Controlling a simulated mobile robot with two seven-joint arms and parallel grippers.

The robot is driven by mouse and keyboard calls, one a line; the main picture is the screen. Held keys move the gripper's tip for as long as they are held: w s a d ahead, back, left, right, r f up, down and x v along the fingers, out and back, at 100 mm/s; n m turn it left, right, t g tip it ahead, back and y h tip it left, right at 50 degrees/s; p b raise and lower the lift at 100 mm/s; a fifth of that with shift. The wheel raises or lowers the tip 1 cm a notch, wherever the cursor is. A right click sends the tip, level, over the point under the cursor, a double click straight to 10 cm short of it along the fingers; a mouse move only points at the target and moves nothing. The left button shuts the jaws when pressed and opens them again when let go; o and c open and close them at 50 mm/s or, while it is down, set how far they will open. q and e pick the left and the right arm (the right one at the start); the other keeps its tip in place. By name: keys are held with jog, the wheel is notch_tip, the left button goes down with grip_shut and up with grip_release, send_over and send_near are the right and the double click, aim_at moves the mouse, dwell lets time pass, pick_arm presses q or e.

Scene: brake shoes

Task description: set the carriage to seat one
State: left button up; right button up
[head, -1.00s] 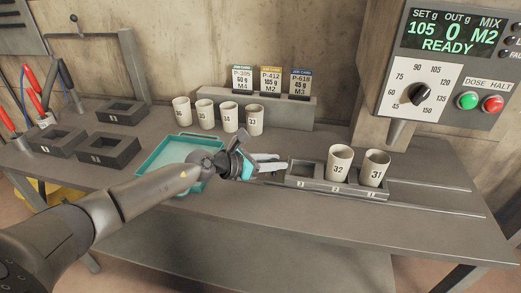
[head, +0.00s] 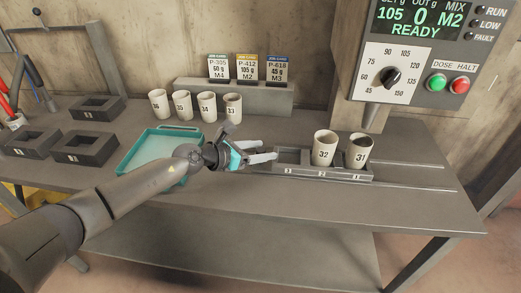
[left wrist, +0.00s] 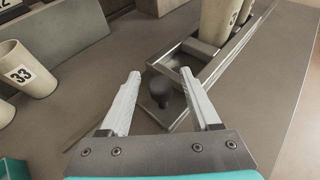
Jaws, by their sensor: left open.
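The carriage (head: 318,174) is a grey block with three numbered seats, lying along the bench beneath the dosing panel. Its left seat, 3, is empty. Cup 32 (head: 324,148) stands in the middle seat and cup 31 (head: 359,153) in the right seat, 1. My left gripper (head: 275,152) is open at the carriage's left end. In the left wrist view a dark round knob (left wrist: 160,91) on the carriage's end plate (left wrist: 168,118) shows between the open fingers (left wrist: 160,75). I cannot tell whether they touch it. My right gripper is out of view.
The dispenser nozzle (head: 370,115) hangs behind cup 31. Cups 33 (head: 233,108), 34, 35 and 36 stand behind my left arm, near the card stand (head: 270,95). A teal tray (head: 125,165) and several dark blocks lie left. The bench right of the carriage is clear.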

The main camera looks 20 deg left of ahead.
pick_arm(q)
jog(key=p+v, duration=0.1)
jog(key=v, duration=0.5)
jog(key=b+v, duration=0.1)
jog(key=v, duration=0.8)
jog(key=shift+a, duration=0.1)
dwell(0.4)
